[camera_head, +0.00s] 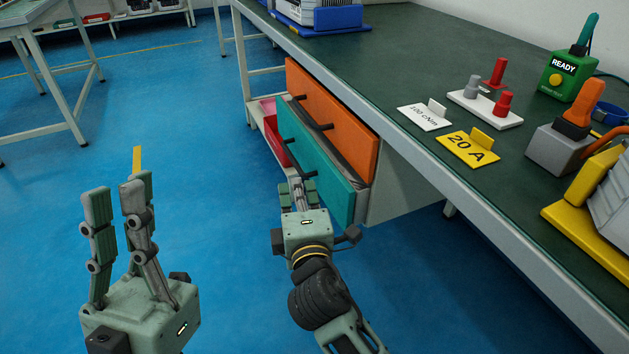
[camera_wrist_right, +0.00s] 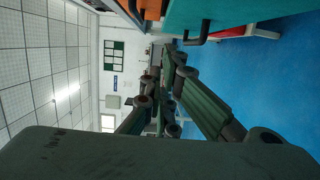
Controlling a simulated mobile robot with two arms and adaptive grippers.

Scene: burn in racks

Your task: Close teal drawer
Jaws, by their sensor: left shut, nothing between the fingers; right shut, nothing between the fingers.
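The teal drawer (camera_head: 325,178) is under the green-topped bench. Its front stands out past the orange drawer (camera_head: 325,108) above it, and a strip of its inside shows behind the top edge. It has a dark handle on its front. My right gripper (camera_head: 298,184) is shut and empty, with its fingertips at the teal front by the handle's near end; I cannot tell whether they touch. In the right wrist view the teal front (camera_wrist_right: 225,14) is along the top, beside the fingers (camera_wrist_right: 165,92). My left gripper (camera_head: 118,195) is shut and empty over the floor, left of the drawer.
A red bin (camera_head: 271,132) sits on the low shelf behind the drawers. The bench top (camera_head: 395,60) holds a 20 A card (camera_head: 467,147), a white card (camera_head: 424,118), a terminal block (camera_head: 485,107) and a green READY unit (camera_head: 570,75). The blue floor left of the drawers is clear.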

